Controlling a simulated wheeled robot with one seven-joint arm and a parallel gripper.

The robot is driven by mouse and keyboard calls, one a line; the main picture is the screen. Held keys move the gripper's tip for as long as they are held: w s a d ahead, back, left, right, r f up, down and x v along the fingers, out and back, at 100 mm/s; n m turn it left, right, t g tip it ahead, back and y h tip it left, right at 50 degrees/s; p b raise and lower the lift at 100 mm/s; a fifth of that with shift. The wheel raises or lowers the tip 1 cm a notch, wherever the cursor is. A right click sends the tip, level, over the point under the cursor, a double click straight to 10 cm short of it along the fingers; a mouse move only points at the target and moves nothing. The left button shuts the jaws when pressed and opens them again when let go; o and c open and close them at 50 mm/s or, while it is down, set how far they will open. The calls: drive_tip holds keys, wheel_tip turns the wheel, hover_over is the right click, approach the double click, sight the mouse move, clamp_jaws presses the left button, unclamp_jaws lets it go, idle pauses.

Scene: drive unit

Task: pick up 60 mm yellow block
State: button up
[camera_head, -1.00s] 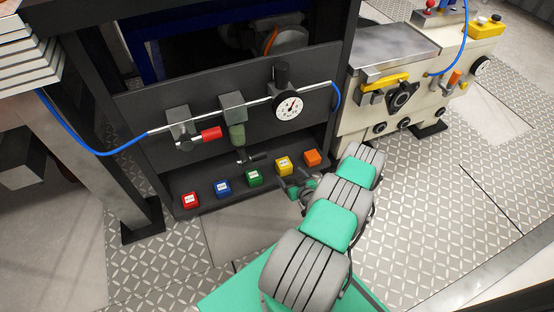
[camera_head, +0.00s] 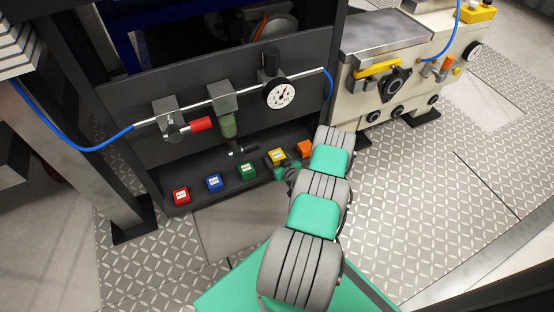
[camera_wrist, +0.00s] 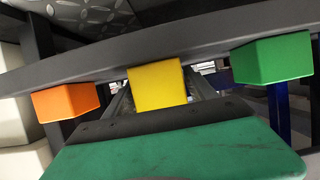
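The yellow block (camera_head: 277,157) sits on the dark shelf of the machine, in a row between the green block (camera_head: 247,172) and the orange block (camera_head: 305,149). My gripper (camera_head: 284,169) is just in front of the yellow block in the head view and is partly hidden by my arm. In the wrist view, the yellow block (camera_wrist: 155,84) appears centred between my two fingers, which look spread apart. The fingertips are mostly hidden, and I cannot tell whether they touch the block. The orange block (camera_wrist: 66,102) and green block (camera_wrist: 272,59) flank it in that view.
A red block (camera_head: 181,196) and a blue block (camera_head: 214,183) stand farther left on the shelf (camera_head: 200,202). A pipe with valves and a gauge (camera_head: 280,94) hangs above the row. A cream machine (camera_head: 375,95) stands to the right.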

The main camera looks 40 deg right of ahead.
clamp_jaws()
idle(0.5)
